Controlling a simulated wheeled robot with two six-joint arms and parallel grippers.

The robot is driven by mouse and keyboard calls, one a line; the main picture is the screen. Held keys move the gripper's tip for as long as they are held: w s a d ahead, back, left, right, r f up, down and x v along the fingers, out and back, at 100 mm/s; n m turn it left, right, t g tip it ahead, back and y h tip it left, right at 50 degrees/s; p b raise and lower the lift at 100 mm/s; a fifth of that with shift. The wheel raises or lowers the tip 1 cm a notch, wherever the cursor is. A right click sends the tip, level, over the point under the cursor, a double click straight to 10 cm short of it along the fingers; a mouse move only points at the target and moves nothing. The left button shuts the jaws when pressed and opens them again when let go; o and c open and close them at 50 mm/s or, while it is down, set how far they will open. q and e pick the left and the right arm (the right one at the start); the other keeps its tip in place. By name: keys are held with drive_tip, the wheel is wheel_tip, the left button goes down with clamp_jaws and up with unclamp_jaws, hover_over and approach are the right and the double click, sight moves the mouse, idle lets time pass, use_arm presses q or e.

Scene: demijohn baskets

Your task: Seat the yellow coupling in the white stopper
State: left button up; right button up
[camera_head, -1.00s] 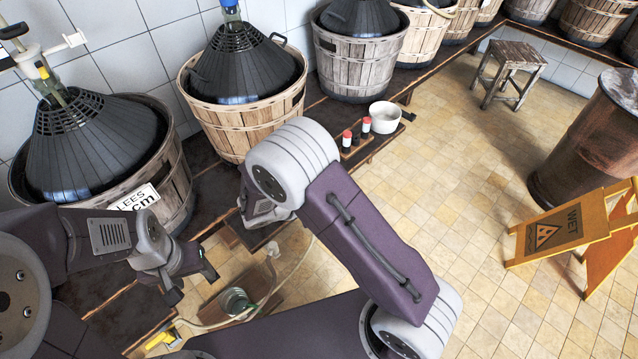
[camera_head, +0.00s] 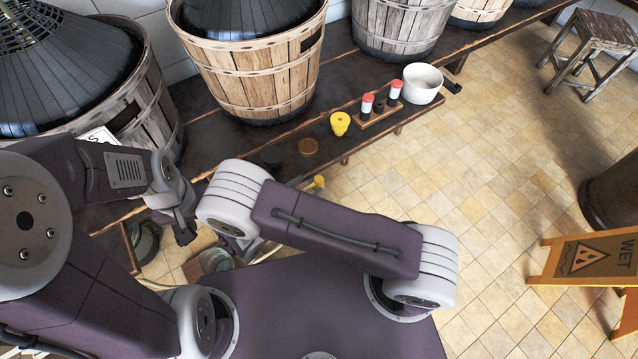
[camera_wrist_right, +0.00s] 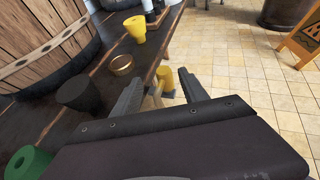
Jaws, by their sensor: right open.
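The yellow coupling (camera_head: 318,181) shows just past my right forearm, by the bench's front edge. In the right wrist view the yellow coupling (camera_wrist_right: 166,79) stands beyond and between the fingers of my right gripper (camera_wrist_right: 160,95), which are apart and hold nothing. In the head view my right gripper (camera_head: 298,182) is mostly hidden behind its own arm; a grey fingertip shows close to the coupling. My left gripper (camera_head: 184,228) hangs low at the left, seen too poorly to judge its fingers. I cannot make out a white stopper in either current view.
A yellow tapered bung (camera_head: 340,123), brown cap (camera_head: 308,146) and black stopper (camera_wrist_right: 80,94) sit on the bench; a green one (camera_wrist_right: 28,163) is nearer. Red-capped bottles (camera_head: 367,104) and a white pan (camera_head: 423,83) stand farther right. Basketed demijohns (camera_head: 255,70) line the back.

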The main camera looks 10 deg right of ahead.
sight(319, 179)
drive_tip(key=b+x, duration=0.1)
drive_tip(key=x, duration=0.2)
drive_tip(key=shift+d+f, duration=0.1)
drive_tip(key=shift+w+d, duration=0.25)
drive_tip(key=shift+w, duration=0.05)
drive_tip(key=b+x, duration=0.2)
drive_tip(key=x, duration=0.3)
drive_tip(key=shift+s+d+f, duration=0.1)
drive_tip(key=shift+d+f, duration=0.1)
drive_tip(key=shift+f, duration=0.05)
drive_tip(key=shift+r, duration=0.1)
drive_tip(key=shift+c, duration=0.2)
clamp_jaws()
